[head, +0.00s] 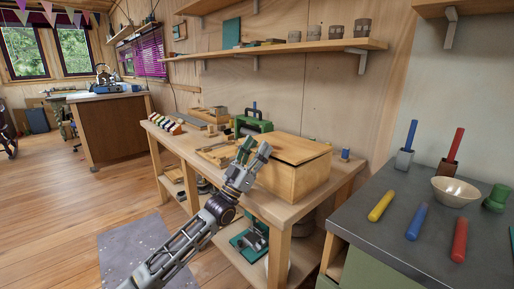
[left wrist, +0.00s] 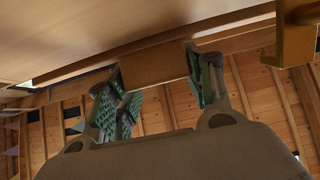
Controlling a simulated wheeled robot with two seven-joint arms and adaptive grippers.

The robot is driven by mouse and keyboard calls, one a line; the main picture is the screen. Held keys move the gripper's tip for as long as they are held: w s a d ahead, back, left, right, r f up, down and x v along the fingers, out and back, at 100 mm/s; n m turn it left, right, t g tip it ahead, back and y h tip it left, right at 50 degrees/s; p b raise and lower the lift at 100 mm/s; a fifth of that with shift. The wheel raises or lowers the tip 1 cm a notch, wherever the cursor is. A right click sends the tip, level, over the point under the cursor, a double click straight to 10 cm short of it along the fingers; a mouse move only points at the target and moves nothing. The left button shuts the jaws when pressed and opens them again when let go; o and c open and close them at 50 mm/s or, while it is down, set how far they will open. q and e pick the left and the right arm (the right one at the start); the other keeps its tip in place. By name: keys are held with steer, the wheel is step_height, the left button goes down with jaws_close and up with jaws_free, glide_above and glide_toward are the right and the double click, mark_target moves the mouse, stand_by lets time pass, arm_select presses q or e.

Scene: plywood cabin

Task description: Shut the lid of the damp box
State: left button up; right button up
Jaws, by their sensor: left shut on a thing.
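The damp box is a light wooden box (head: 290,183) on the workbench. Its flat wooden lid (head: 298,146) lies low over the top, with a dark line under its edge; I cannot tell whether it rests fully on the rim. My left gripper (head: 256,153) is at the box's left front edge. In the left wrist view, the green-padded fingers of my left gripper (left wrist: 158,78) stand on both sides of a brown wooden tab (left wrist: 153,62) at the edge of a broad wooden panel. The gripper is shut on this tab. My right gripper is not in view.
The wooden workbench (head: 222,178) also holds a green case (head: 253,124) and a tray (head: 206,116) behind the gripper. At the right, a dark counter (head: 385,232) carries coloured rods, a bowl (head: 455,191) and holders. A shelf (head: 290,50) hangs above. Open floor lies left.

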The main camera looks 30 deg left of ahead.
arm_select(q)
steer(key=o, duration=1.5)
steer(key=shift+s, duration=0.1)
steer(key=shift+f, duration=0.1)
steer(key=shift+s+a+f, duration=0.1)
steer(key=shift+s+a, duration=0.65)
steer(key=shift+s, duration=1.25)
steer(key=shift+s+a+f, duration=0.1)
steer(key=shift+s+a, duration=0.6)
steer(key=shift+s, duration=1.3)
steer(key=shift+s+a+f, duration=0.1)
steer(key=shift+s+a, duration=0.65)
steer(key=shift+s, duration=1.25)
steer(key=shift+c, duration=0.4)
